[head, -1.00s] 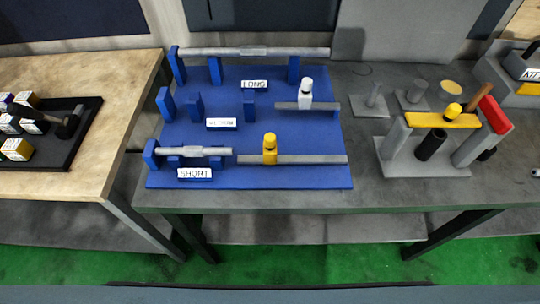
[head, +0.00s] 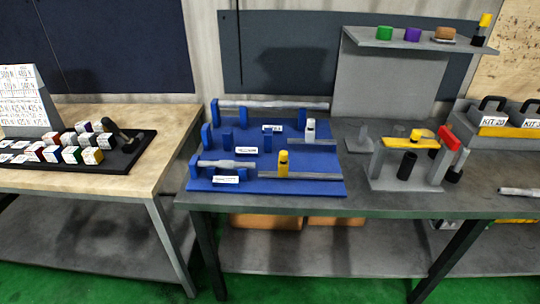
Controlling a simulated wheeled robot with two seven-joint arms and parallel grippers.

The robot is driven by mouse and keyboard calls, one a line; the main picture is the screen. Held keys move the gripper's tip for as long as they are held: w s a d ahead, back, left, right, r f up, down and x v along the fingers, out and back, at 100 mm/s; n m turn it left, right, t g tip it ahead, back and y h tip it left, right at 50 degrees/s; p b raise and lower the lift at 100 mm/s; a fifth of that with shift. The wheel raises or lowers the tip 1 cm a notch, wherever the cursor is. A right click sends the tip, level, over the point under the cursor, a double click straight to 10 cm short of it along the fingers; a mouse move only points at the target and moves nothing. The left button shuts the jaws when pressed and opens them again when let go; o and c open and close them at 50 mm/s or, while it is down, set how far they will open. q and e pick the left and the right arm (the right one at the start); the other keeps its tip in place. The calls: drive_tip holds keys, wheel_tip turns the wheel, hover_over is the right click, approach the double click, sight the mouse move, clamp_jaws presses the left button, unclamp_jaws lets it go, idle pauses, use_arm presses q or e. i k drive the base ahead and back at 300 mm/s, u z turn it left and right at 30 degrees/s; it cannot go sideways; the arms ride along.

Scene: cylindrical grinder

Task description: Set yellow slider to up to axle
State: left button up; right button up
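The yellow slider (head: 283,163) stands upright on a grey rail (head: 315,176) at the front right of the blue board (head: 270,189). It is near the rail's left end. To its left, a short grey stepped axle (head: 228,164) lies across blue supports behind a label that reads SHORT in the earlier view. A white slider (head: 310,130) stands on a second grey rail farther back. A long grey axle (head: 272,105) lies across supports at the back of the board. Neither of my grippers is in view.
A grey stand with a yellow bar (head: 411,142) and a red end piece is on the grey table to the right. Kit boxes (head: 492,128) stand at the far right. A wooden table (head: 130,180) with a tray of cubes is at left. A shelf (head: 418,44) hangs above.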

sight(282, 162)
drive_tip(key=u, duration=0.55)
drive_tip(key=i, duration=0.7)
drive_tip(key=u, duration=0.3)
